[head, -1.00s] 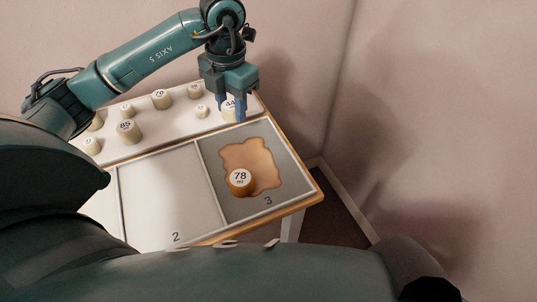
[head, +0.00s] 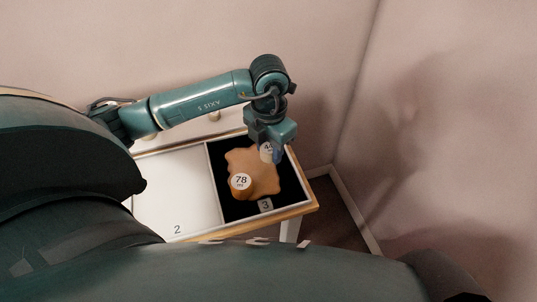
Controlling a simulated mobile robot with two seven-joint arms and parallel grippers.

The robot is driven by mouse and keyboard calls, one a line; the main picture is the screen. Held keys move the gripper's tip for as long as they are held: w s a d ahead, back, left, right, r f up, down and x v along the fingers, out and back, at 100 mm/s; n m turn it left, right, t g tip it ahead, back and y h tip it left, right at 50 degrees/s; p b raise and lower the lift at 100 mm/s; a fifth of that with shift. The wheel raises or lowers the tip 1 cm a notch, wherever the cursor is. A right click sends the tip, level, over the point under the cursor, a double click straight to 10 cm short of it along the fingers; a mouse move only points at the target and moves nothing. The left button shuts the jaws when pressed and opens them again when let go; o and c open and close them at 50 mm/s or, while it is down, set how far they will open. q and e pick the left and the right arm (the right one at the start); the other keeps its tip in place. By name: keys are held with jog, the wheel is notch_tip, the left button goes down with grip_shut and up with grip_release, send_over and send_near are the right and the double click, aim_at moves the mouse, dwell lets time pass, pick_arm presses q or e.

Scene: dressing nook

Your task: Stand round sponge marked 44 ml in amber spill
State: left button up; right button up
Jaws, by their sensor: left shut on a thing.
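The round sponge marked 44 (head: 266,150) is in my left gripper (head: 274,153), which is shut on it. The gripper partly covers the sponge and its label. It is held label up over the far right part of the amber spill (head: 262,179); I cannot tell whether it touches the spill. The spill is an orange-brown patch with a wavy edge in compartment 3. A sponge marked 78 (head: 240,182) stands in the spill at its left side, apart from the 44 sponge. My right gripper is not in view.
Compartment 3 looks black around the spill, with its number plate (head: 265,205) in front. Compartment 2 (head: 176,195) at left is pale and bare where visible. Walls stand behind and right.

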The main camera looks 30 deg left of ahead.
aim_at(269, 156)
pick_arm(q)
notch_tip(269, 156, down, 3)
jog(key=shift+f, duration=0.15)
jog(key=shift+f, duration=0.2)
jog(key=o, duration=0.9)
jog(key=shift+r, duration=0.1)
jog(key=shift+o, duration=0.2)
jog(key=shift+r, duration=0.2)
notch_tip(269, 156, up, 12)
jog(key=shift+f, duration=0.1)
